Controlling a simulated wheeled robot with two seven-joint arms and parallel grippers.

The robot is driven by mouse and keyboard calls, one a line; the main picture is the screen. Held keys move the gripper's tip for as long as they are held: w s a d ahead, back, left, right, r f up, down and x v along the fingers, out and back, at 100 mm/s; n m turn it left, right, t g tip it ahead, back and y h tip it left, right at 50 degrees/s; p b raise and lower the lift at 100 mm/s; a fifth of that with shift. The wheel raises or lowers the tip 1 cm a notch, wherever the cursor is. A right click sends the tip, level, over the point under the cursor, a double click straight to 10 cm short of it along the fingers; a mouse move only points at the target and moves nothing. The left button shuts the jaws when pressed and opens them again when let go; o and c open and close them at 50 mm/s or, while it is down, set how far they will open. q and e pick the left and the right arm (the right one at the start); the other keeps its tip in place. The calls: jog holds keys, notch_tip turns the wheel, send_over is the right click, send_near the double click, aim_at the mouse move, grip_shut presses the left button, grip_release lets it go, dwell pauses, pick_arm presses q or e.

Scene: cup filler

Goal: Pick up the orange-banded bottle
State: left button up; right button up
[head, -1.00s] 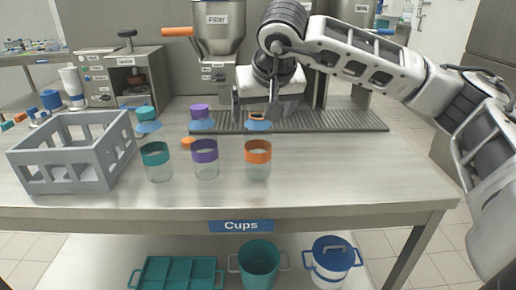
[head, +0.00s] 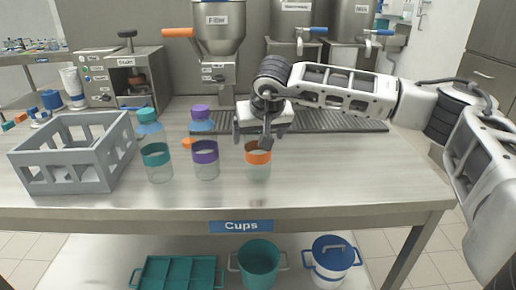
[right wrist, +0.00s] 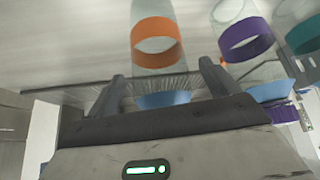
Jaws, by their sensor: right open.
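My right gripper (head: 252,137) is open, pointing down just behind the front clear container with an orange band (head: 258,157). In the right wrist view that container (right wrist: 157,42) stands upright beyond my fingertips, not between them. A blue sloped piece (right wrist: 165,99) shows between my two fingers (right wrist: 162,74); it appears to be part of the back orange-topped bottle, whose orange part is hidden by my gripper in both views. I cannot tell whether the fingers touch it. My left gripper is not in view.
Purple-banded (head: 205,158) and teal-banded (head: 157,160) containers stand to the left, with purple-topped (head: 201,118) and teal-topped (head: 147,124) blue bottles behind. A grey crate (head: 75,155) is further left. A grooved drip tray (head: 345,122) lies behind. The table front right is clear.

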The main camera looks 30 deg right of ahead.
jog(key=c, duration=1.2)
jog(key=shift+c, duration=0.5)
jog(key=shift+r, duration=0.15)
